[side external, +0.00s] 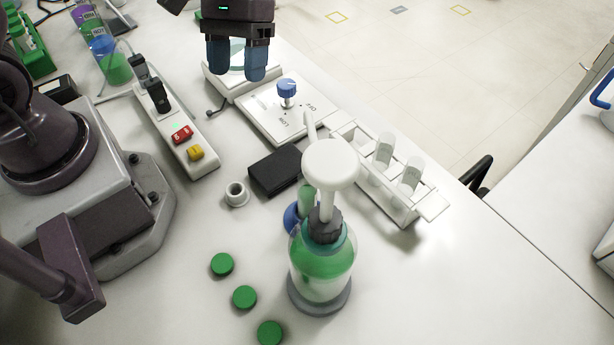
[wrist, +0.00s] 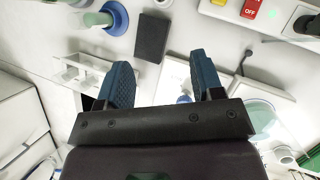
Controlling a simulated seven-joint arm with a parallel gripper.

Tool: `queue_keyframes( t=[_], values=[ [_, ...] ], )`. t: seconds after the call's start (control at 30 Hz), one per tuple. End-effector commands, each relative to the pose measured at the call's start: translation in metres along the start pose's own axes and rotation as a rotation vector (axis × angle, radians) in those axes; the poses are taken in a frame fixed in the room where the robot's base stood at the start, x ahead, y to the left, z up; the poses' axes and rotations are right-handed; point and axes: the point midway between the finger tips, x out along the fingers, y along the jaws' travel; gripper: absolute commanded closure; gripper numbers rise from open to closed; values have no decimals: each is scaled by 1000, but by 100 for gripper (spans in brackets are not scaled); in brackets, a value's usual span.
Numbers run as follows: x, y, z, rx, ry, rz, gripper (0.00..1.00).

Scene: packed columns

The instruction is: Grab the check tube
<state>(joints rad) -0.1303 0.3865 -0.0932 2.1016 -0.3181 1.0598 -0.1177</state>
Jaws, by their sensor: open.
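Two clear tubes with pale tops, one (side external: 385,148) farther back and one (side external: 411,176) nearer, stand in a white rack (side external: 403,214) right of centre in the side view. I cannot tell which tube is the check tube. The rack also shows at left in the wrist view (wrist: 68,74), partly behind a finger. A green tube-like piece (side external: 306,196) on a blue round base (side external: 291,218) is partly hidden by the bottle. My gripper (side external: 237,74) is open and empty above the white stirrer, away from the rack; its two blue fingers also show in the wrist view (wrist: 160,72).
Nearby are a stirrer with a blue knob (side external: 287,88), a black block (side external: 275,170), a power strip (side external: 178,130) and several green caps (side external: 244,297). The front right table is clear.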

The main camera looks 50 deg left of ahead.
Motion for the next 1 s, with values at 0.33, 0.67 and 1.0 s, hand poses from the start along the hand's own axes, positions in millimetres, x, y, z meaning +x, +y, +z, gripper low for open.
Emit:
queue_keyframes(
  t=[0.33,0.67,1.0],
  values=[
    [90,38,-48,-364,-467,214,39],
    [89,77,-59,-551,-647,337,39],
    [134,103,-31,-549,-645,334,39]
  ],
)
